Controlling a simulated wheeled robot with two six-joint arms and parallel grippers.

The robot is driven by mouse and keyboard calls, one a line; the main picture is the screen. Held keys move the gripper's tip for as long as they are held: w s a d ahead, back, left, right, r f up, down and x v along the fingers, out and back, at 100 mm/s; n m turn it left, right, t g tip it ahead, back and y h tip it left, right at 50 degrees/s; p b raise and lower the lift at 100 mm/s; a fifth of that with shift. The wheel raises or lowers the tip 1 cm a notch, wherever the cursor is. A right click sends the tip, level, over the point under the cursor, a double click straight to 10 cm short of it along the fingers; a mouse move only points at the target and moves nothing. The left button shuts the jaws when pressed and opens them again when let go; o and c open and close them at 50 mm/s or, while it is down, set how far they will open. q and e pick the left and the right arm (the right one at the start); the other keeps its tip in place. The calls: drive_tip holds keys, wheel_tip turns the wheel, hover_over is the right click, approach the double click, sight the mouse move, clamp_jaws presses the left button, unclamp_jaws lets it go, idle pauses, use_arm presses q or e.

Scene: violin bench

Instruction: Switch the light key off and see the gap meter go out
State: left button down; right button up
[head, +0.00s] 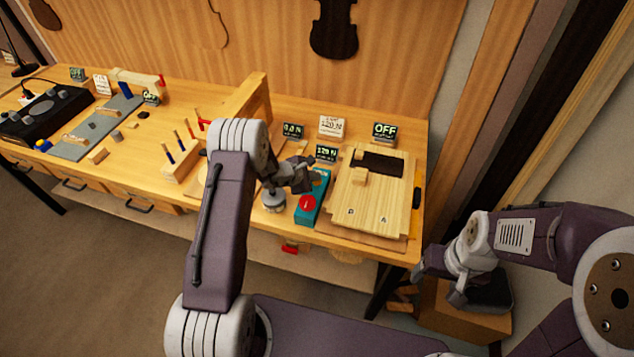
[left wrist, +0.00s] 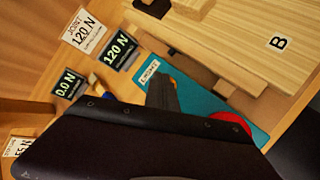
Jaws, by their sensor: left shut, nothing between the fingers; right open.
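A teal box (head: 312,208) with a red button (head: 307,203) stands at the bench's front, left of the pale wooden board. In the left wrist view the teal box (left wrist: 203,100) carries a small white label (left wrist: 148,71) that seems to read LIGHT. My left gripper (head: 302,182) is shut and empty over the box's far part; its finger (left wrist: 163,88) is beside the label. The light key itself is not clear and may be hidden by the finger. A display (head: 384,131) behind the board reads OFF; its small caption is unreadable. My right gripper (head: 442,282) is open, off the bench's right end.
Two displays, 0.0 N (head: 292,131) and 120 N (head: 326,153), stand behind the teal box, near a white 120 N card (head: 331,126). The pale wooden board (head: 372,195) fills the bench's right end. Blue-handled tools (head: 180,150) stand in a block to the left.

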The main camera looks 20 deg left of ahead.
sight(315, 182)
idle(0.4)
use_arm(q)
drive_tip(key=shift+r, duration=0.35)
wheel_tip(315, 182, up, 6)
drive_tip(key=p, duration=0.2)
drive_tip(key=shift+p, duration=0.35)
